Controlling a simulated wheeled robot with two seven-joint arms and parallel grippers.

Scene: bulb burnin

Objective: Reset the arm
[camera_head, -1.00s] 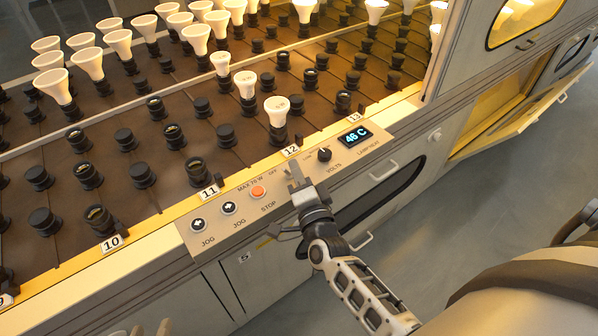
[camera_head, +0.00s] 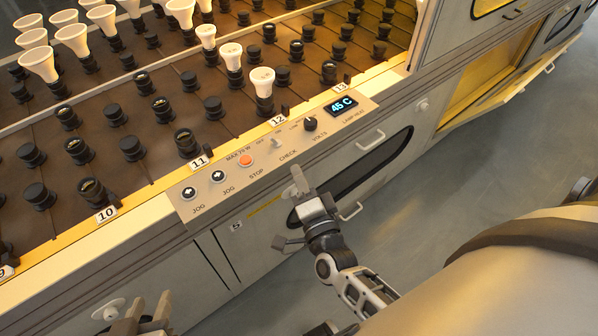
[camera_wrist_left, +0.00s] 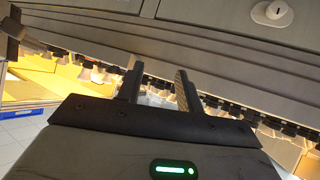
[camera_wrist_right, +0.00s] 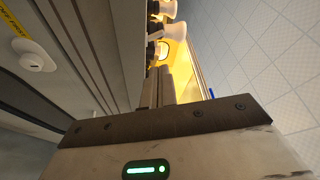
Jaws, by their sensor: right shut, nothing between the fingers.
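My right gripper (camera_head: 297,180) is shut and empty, in front of the machine's front face, just below the control panel (camera_head: 232,204). Its closed fingers also show in the right wrist view (camera_wrist_right: 160,87). The small CHECK switch (camera_head: 277,141) on the panel is uncovered, with a gap between it and the fingers. My left gripper (camera_head: 143,312) is at the bottom left edge of the head view, low before the machine. In the left wrist view its two fingers (camera_wrist_left: 157,85) stand apart with nothing held between them.
White bulbs (camera_head: 262,80) stand in some of the black sockets (camera_head: 186,142) on the brown bed. The display (camera_head: 341,106) reads 45 C. A door (camera_head: 500,97) stands open at the right. Grey floor (camera_head: 440,200) is clear in front.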

